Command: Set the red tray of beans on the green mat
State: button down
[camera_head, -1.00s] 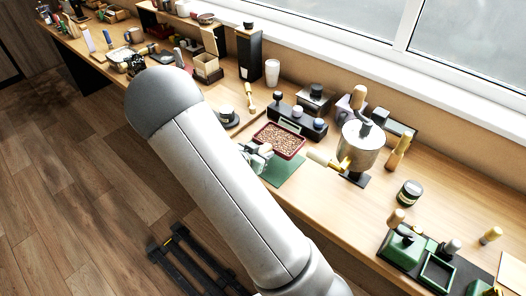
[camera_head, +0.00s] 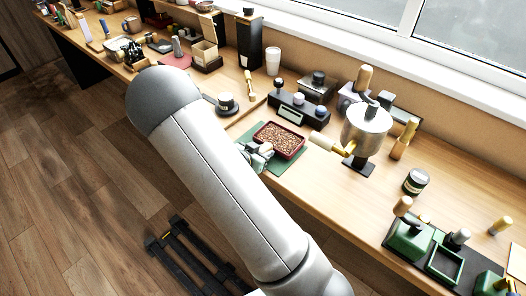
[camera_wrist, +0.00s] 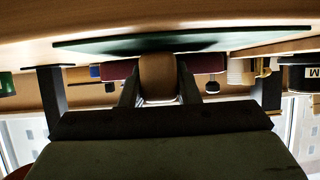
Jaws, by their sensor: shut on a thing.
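The red tray (camera_head: 299,152) is full of brown beans (camera_head: 278,138) and looks level in the head view. It is over the green mat (camera_head: 290,166), whose edges show around it. In the wrist view, which looks upside down, the tray's red side (camera_wrist: 207,63) is close to the mat (camera_wrist: 110,45); I cannot tell whether they touch. My gripper (camera_head: 262,154) is at the tray's near left side. Its fingers (camera_wrist: 158,88) are shut around a rounded brown part, seemingly the tray's handle (camera_wrist: 158,72). My arm hides some bench nearby.
A metal pot (camera_head: 366,128) with a pale handle (camera_head: 325,143) stands just right of the tray. A black block with knobs (camera_head: 300,106) is behind it. A dark jar (camera_head: 416,181) is farther right. Bare bench lies in front of the pot.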

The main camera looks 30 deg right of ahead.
jog(key=shift+f+b, duration=0.35)
jog(key=shift+f, duration=0.1)
jog(key=c, duration=1)
grip_release()
jog(key=v, duration=1.7)
jog(key=shift+a+r, duration=0.1)
jog(key=shift+a, duration=0.1)
